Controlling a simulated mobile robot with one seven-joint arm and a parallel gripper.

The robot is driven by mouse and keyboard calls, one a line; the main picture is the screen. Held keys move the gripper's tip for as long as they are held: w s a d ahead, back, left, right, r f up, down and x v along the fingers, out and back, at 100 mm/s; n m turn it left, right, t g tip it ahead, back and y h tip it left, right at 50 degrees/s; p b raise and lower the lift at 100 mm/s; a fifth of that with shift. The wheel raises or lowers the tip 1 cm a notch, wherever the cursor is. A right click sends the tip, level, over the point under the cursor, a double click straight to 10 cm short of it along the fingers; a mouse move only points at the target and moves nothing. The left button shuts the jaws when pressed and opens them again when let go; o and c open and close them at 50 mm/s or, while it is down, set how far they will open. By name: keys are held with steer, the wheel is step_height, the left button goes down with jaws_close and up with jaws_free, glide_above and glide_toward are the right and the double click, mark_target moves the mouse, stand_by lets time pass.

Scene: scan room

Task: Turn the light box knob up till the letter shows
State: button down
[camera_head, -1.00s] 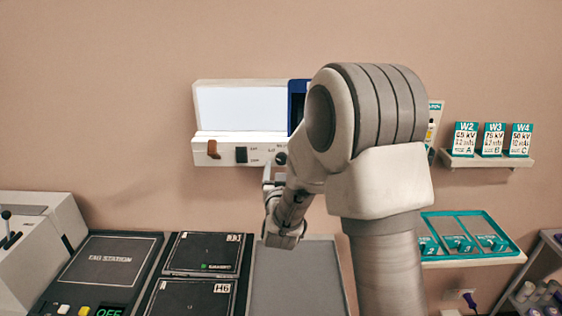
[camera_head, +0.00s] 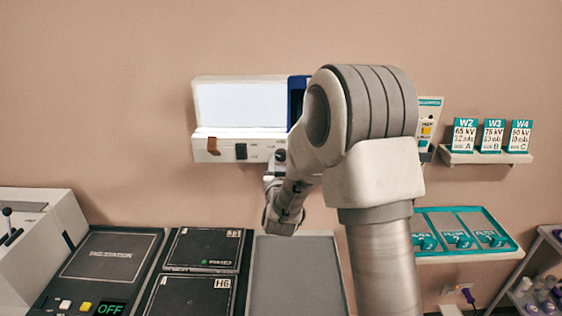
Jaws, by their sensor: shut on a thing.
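The light box (camera_head: 238,104) is on the wall, with a bright, blank white panel and a control strip below it. A dark blue sheet or holder (camera_head: 297,95) stands at the panel's right end, partly hidden behind my arm. A dark knob (camera_head: 280,155) is at the right part of the strip. My gripper (camera_head: 275,168) is at this knob, shut on it, with the fingers small and partly hidden by my wrist. No letter shows on the visible part of the panel.
A black switch (camera_head: 241,152) and a brown piece (camera_head: 213,146) are on the strip's left. Below lie a grey tray (camera_head: 295,275), black pads (camera_head: 205,249) and a tag station (camera_head: 110,255). A card shelf (camera_head: 486,157) and teal tray (camera_head: 466,250) are at right.

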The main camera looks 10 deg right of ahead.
steer(key=shift+f+b, duration=0.1)
steer(key=shift+b, duration=0.5)
steer(key=m+b, duration=0.2)
steer(key=b, duration=0.1)
steer(key=shift+f+b, duration=0.2)
steer(key=shift+b, duration=0.1)
steer(key=m+b, duration=0.3)
steer(key=b, duration=0.3)
steer(key=shift+f+m, duration=0.1)
steer(key=shift+m, duration=0.2)
steer(key=m+b, duration=0.3)
steer(key=b, duration=0.2)
steer(key=shift+b, duration=0.35)
steer(key=m+b, duration=0.3)
steer(key=shift+r+b, duration=0.3)
steer(key=shift+r, duration=0.2)
steer(key=shift+c, duration=2.2)
jaws_free()
